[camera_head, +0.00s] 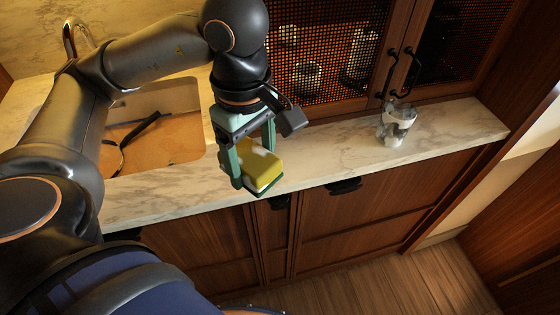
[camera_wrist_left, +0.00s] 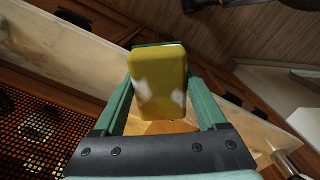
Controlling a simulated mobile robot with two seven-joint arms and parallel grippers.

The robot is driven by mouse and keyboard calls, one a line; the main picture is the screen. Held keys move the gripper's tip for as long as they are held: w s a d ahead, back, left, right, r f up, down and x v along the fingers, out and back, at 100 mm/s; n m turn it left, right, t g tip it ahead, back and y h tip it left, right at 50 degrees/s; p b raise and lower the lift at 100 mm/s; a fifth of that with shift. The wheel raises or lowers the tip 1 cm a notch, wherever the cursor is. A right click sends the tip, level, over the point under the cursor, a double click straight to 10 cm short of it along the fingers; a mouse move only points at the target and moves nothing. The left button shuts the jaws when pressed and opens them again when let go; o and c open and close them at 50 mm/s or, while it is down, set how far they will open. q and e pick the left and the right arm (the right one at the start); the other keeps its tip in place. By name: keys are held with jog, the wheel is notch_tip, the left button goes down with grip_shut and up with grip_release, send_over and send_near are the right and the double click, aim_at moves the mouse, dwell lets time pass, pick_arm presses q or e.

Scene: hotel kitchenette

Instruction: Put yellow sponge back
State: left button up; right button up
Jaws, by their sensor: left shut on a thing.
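The yellow sponge (camera_head: 262,166) has pale patches and a dark green underside. My left gripper (camera_head: 254,172) is shut on it, with one green finger on each side. It is held near the front edge of the marble counter (camera_head: 340,150); I cannot tell whether it touches the counter. In the left wrist view, the sponge (camera_wrist_left: 158,85) sits between the two green fingers of my left gripper (camera_wrist_left: 163,105). My right gripper is not in view.
A sink (camera_head: 160,125) with a dark curved item in it and a faucet (camera_head: 75,35) are at the left. A glass (camera_head: 396,123) stands on the counter at the right. Cabinets with mesh doors (camera_head: 330,60) rise behind. The counter between sponge and glass is clear.

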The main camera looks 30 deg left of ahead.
pick_arm(q)
jog(key=shift+s+a+r+n, duration=0.3)
jog(key=shift+s+n, duration=0.2)
jog(key=shift+n, duration=0.4)
jog(key=shift+f, duration=0.1)
jog(key=w+f, duration=0.3)
jog(key=w, duration=0.1)
jog(key=w+a+f, duration=0.1)
jog(key=w+f, duration=0.2)
jog(key=w, duration=0.1)
jog(key=w+a+f, duration=0.1)
jog(key=w+f, duration=0.2)
jog(key=w, duration=0.2)
jog(key=shift+a+p, duration=0.1)
jog(key=shift+p, duration=0.2)
jog(key=f, duration=0.2)
jog(key=f+p, duration=0.1)
jog(key=shift+w+f, duration=0.3)
jog(key=shift+f, duration=0.05)
jog(key=shift+f, duration=0.1)
